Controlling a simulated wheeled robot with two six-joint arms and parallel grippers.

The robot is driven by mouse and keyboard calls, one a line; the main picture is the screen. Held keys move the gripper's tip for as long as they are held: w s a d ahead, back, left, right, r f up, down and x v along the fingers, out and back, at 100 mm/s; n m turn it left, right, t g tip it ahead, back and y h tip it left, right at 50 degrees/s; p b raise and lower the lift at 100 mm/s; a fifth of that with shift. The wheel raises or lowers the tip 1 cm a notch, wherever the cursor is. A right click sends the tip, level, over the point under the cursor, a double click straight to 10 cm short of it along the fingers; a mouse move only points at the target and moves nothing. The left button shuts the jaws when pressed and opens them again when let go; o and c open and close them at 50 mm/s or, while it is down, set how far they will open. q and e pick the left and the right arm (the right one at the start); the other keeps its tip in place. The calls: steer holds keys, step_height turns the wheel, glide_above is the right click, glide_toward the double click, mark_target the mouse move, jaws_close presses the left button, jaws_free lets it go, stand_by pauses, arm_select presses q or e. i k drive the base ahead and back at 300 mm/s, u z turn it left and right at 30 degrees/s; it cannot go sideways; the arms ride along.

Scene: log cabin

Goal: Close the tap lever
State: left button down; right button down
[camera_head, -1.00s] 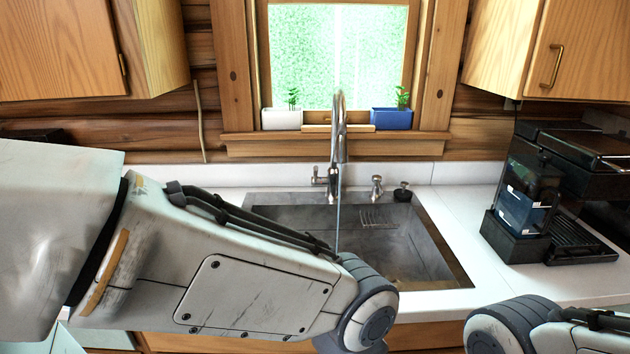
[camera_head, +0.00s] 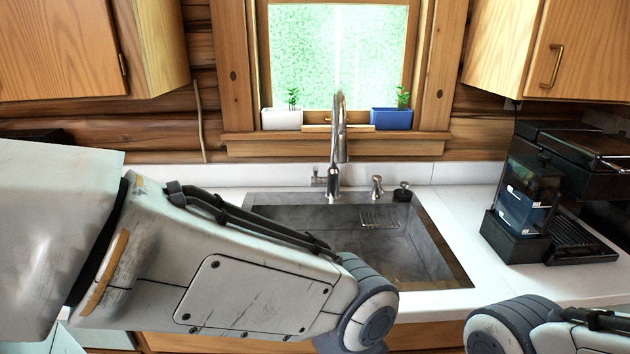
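The chrome tap (camera_head: 338,140) stands behind the sink, with a tall curved spout. Its small lever (camera_head: 318,178) sticks out on the left side of the tap's base. No water stream shows below the spout. My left arm crosses the lower left of the view and ends in a dark round joint in front of the sink. Only a joint and link of my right arm show at the lower right. Neither gripper is in view, and no part of an arm visibly touches the lever.
The steel sink (camera_head: 440,258) is set in a white counter (camera_head: 462,215). A soap dispenser (camera_head: 377,188) and a dark stopper-like piece (camera_head: 402,193) stand behind it. A black coffee machine (camera_head: 530,190) is at right. White (camera_head: 282,119) and blue (camera_head: 391,119) planters sit on the windowsill.

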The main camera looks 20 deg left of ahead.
mark_target(315, 179)
steer(key=z, duration=1.05)
steer(key=i, duration=0.4)
steer(key=u, duration=1.8)
